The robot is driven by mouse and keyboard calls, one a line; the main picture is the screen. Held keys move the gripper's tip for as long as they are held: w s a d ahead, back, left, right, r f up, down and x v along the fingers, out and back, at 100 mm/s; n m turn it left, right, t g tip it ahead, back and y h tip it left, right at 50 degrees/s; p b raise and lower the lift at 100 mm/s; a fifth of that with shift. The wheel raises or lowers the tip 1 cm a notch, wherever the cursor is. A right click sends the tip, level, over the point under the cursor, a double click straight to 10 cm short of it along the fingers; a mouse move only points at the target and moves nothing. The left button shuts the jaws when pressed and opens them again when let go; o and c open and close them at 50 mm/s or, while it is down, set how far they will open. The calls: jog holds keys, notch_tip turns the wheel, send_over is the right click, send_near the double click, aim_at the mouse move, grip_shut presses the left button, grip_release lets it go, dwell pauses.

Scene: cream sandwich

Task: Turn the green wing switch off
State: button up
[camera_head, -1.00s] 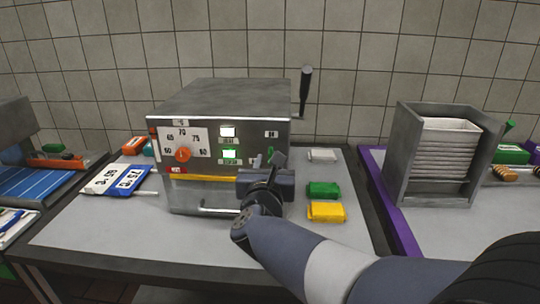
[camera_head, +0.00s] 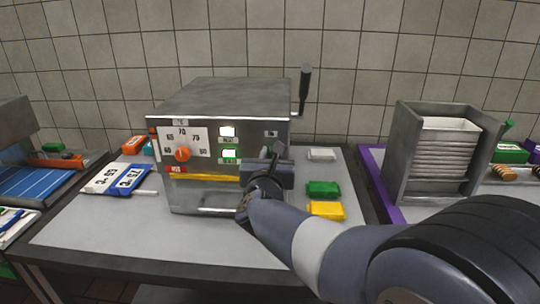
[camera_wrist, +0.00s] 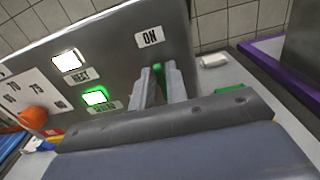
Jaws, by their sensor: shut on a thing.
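The metal machine (camera_head: 225,97) stands on the table with its front panel facing me. My gripper (camera_wrist: 161,84) is at the right part of that panel, just below the ON label (camera_wrist: 150,37). Its two fingers are shut on the green wing switch (camera_wrist: 157,68), and only a small green end of it shows between the fingertips. In the head view my gripper (camera_head: 276,152) hides the switch, so its exact angle cannot be told. A white lamp (camera_wrist: 67,61) and a green lamp (camera_wrist: 95,97) are lit on the panel.
An orange dial (camera_head: 183,154) is on the panel's left. A black-handled lever (camera_head: 304,88) rises at the machine's right. Green (camera_head: 323,189) and yellow (camera_head: 326,210) packs lie right of my gripper. A metal holder (camera_head: 440,150) stands farther right.

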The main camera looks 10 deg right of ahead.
jog(key=shift+n+b, duration=0.3)
jog(key=shift+n, duration=0.3)
grip_shut()
jog(key=shift+w+a+f+n, duration=0.1)
jog(key=shift+a+f+n, duration=0.15)
jog(key=shift+n, duration=2.55)
jog(key=shift+a+f+n, duration=0.15)
jog(key=shift+f+n, duration=0.05)
jog(key=shift+n, duration=2.6)
jog(key=shift+w+a+f+n, duration=0.1)
jog(key=shift+a+f+n, duration=0.15)
jog(key=shift+n, duration=2.55)
jog(key=o, duration=0.6)
grip_release()
jog(key=shift+s, duration=0.1)
